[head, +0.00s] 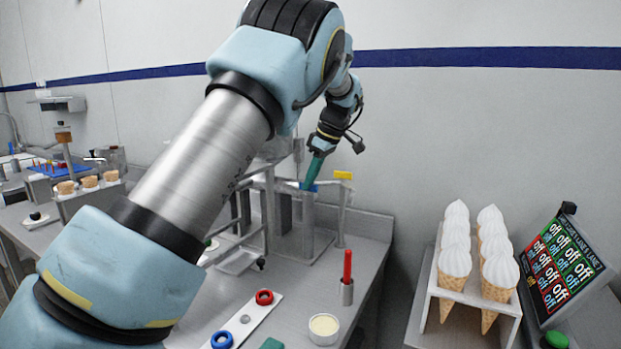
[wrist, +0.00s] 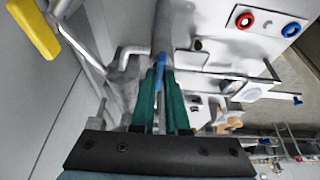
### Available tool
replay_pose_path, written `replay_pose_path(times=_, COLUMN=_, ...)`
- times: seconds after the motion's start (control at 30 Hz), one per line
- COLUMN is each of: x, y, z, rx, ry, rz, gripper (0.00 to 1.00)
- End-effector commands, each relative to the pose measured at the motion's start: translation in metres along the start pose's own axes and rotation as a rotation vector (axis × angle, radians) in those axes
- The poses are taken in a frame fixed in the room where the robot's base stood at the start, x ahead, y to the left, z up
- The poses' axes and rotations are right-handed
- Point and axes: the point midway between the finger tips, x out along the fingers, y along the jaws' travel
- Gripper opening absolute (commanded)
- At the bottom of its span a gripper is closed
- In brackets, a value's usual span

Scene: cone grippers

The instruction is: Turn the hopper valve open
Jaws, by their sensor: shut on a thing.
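My gripper (head: 312,172) has green fingers and points down at the metal frame at the back of the grey counter. In the wrist view the fingers (wrist: 158,85) are shut on a slim handle with a blue end (wrist: 160,60). The blue part also shows just below the fingers in the head view (head: 309,187). A yellow lever (head: 342,175) on a bent metal rod stands just right of my gripper; it is at the upper left in the wrist view (wrist: 34,28). No label shows which handle is the hopper valve. My arm hides part of the frame.
A white strip with a red ring (head: 264,297) and a blue ring (head: 221,340) lies on the counter. A red-handled tool (head: 347,268) stands in a holder by a cream-filled cup (head: 323,328). A rack of white-topped cones (head: 455,262) and a sign (head: 560,262) are at right.

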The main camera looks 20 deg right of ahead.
Motion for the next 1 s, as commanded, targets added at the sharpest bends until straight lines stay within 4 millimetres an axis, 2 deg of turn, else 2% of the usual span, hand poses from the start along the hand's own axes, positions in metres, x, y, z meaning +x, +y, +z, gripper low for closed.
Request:
replay_pose_path(times=0.3, x=-0.001, y=0.000, z=-0.001, rx=-0.003, ry=0.001, rz=0.002, gripper=0.00)
replay_pose_path(times=0.33, x=-0.001, y=0.000, z=-0.001, rx=-0.003, ry=0.001, rz=0.002, gripper=0.16)
replay_pose_path(times=0.57, x=0.000, y=0.000, z=-0.001, rx=-0.001, ry=0.000, rz=0.001, gripper=0.42)
replay_pose_path(times=0.87, x=-0.002, y=0.000, z=0.000, rx=0.000, ry=0.000, rz=0.001, gripper=0.42)
replay_pose_path(times=1.0, x=-0.016, y=0.001, z=0.000, rx=0.000, ry=0.000, rz=0.003, gripper=0.42)
